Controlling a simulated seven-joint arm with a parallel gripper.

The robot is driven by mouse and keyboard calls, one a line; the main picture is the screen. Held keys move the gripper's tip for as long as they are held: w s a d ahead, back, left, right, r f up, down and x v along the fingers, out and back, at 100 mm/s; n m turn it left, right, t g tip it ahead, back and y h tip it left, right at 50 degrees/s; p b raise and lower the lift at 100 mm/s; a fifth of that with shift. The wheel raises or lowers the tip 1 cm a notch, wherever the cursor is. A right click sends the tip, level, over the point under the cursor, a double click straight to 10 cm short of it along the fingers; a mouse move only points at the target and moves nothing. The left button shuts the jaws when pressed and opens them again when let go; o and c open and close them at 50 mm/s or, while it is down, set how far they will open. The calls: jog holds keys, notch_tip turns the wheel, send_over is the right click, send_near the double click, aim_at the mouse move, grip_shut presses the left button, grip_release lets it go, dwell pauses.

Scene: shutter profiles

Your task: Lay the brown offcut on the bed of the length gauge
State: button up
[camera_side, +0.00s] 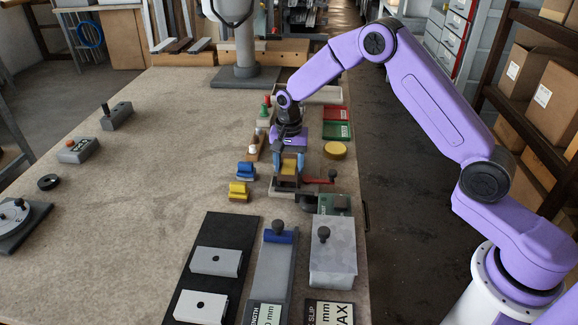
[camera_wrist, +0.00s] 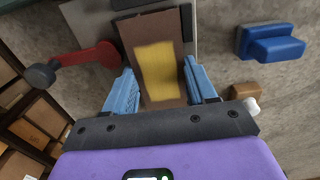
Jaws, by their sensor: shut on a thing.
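My gripper (camera_side: 289,168) is shut on the brown offcut (camera_side: 288,178), its blue fingers on both sides. In the wrist view the offcut (camera_wrist: 136,42) is a brown piece with a yellow patch between the fingertips (camera_wrist: 160,88). It is over a grey fixture with a red lever (camera_side: 318,181); whether it touches the fixture I cannot tell. The length gauge (camera_side: 269,275) is a grey bed with a blue stop and a dark knob, toward the front of the table, nearer the camera than my gripper. Its bed looks clear.
Blue (camera_side: 246,172) and yellow (camera_side: 239,191) profile pieces lie left of my gripper. A black board (camera_side: 212,228) with two pale blocks is left of the gauge. A grey box with a knob (camera_side: 333,263) stands to its right. A yellow disc (camera_side: 335,150) lies behind. The left table is mostly open.

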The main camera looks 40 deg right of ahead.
jog(key=shift+r, duration=0.6)
jog(key=s+d+r, duration=0.2)
jog(key=s+r, duration=1)
jog(key=s, duration=0.2)
jog(key=s+a, duration=1.5)
jog(key=s, duration=0.4)
send_over(273, 275)
notch_tip(273, 275, down, 10)
jog(key=shift+s+d+r, duration=0.1)
jog(key=shift+d, duration=0.05)
jog(key=shift+w+f, duration=0.2)
jog(key=shift+f, duration=1.65)
jog(key=shift+f, duration=0.35)
